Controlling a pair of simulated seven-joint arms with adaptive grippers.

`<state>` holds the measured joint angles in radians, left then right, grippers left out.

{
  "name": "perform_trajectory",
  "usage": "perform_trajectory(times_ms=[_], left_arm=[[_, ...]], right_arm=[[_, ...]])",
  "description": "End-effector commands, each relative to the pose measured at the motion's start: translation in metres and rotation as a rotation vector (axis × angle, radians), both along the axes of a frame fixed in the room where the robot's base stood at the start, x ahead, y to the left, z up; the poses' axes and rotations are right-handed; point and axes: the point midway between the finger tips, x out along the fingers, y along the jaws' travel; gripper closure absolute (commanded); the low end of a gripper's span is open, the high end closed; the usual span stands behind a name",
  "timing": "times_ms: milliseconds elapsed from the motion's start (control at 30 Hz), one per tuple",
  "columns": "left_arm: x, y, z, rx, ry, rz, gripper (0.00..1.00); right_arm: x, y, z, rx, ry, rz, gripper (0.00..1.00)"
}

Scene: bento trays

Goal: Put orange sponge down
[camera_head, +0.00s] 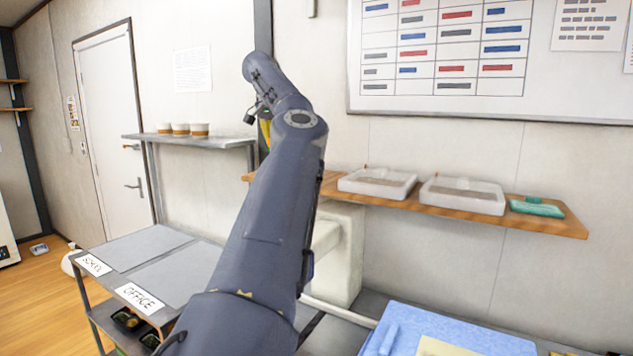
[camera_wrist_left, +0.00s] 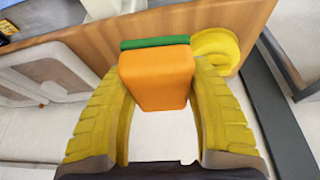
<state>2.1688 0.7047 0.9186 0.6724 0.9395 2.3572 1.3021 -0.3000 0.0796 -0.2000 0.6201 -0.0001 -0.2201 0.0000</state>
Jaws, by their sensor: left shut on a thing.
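The orange sponge (camera_wrist_left: 157,78) has a green layer along its far edge. In the left wrist view my left gripper (camera_wrist_left: 158,70) is shut on it, with a yellow finger on each side. The sponge is at the wooden shelf (camera_wrist_left: 95,45); I cannot tell whether it touches it. In the head view my left arm rises in front of the wall and hides the sponge. Only a little yellow of the gripper shows beside the wrist. My right gripper is out of view.
A yellow round thing (camera_wrist_left: 216,48) is right beside the sponge. On the wooden shelf (camera_head: 540,222) stand two pale trays (camera_head: 375,183) and a teal item (camera_head: 537,207). Several cups (camera_head: 181,130) stand on a grey shelf (camera_head: 195,143). A cart (camera_head: 135,248) has "SCHOOL" and "OFFICE" labels.

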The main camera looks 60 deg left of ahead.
Motion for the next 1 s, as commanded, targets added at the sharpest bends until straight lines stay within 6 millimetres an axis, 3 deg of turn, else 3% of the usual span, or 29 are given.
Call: perform_trajectory(times_ms=[200,400,567,1000], left_arm=[[0.064,-0.010,-0.016,0.002,0.005,-0.045,0.70],[0.100,-0.028,-0.019,0.002,0.002,-0.013,0.70],[0.100,-0.028,-0.022,0.001,0.002,0.055,0.70],[0.100,-0.028,-0.057,0.000,0.000,0.070,0.70]], right_arm=[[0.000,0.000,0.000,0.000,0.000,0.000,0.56],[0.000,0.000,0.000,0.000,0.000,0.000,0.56],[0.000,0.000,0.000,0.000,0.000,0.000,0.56],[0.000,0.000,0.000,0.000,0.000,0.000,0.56]])
